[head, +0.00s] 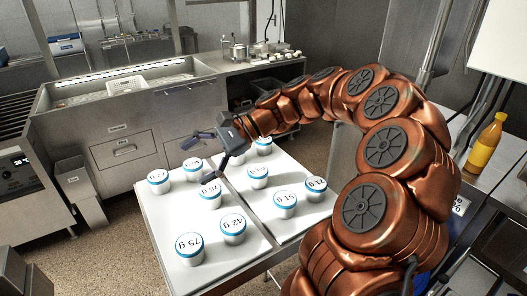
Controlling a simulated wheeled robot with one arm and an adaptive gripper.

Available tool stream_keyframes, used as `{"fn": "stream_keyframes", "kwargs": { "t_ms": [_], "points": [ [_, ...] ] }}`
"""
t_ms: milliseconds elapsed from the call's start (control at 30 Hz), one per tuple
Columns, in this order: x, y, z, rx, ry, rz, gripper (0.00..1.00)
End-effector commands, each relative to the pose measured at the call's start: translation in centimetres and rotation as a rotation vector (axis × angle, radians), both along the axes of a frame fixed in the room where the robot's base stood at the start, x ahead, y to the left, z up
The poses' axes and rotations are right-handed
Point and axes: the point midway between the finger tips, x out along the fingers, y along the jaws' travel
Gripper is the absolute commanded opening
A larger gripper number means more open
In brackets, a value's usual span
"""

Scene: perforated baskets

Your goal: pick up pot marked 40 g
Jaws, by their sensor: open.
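Several white pots with blue-rimmed lids stand upright on two white boards, the left board (160,222) and the right board (262,222). The front pots read about 75 g (189,249) and 42 g (232,228); one behind them reads about 78 g (210,194). On the right board are pots reading about 51 g (285,204) and 73 g (313,188). Labels on the far-left pot (159,181), back pot (193,169), middle-right pot (257,176) and far-right pot (264,146) are too small to read surely, so I cannot tell which is 40 g. My gripper (207,154) is open and empty, above the back pots.
A steel sink counter (120,125) with a perforated basket (126,86) is behind. A yellow bottle (483,143) stands on a steel counter at right. A bin (75,180) is at left. Bare board lies between the front pots and the front edge.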

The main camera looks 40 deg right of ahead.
Motion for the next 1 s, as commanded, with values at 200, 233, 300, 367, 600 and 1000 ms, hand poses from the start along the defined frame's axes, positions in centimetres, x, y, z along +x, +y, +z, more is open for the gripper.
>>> {"fn": "stream_keyframes", "kwargs": {
  "t_ms": [200,233,300,367,600,1000],
  "points": [
    [4.3,-9.1,-1.9,0.221,0.086,-0.256,0.87],
    [4.6,-10.4,-2.2,0.252,0.098,-0.289,0.87],
    [5.3,-13.8,-3.0,0.324,0.121,-0.368,0.87],
    [5.8,-16.8,-3.9,0.383,0.142,-0.437,0.87],
    [5.4,-27.5,-7.4,0.585,0.202,-0.670,0.87],
    [5.2,-31.8,-9.2,0.683,0.229,-0.776,0.87]
  ]
}}
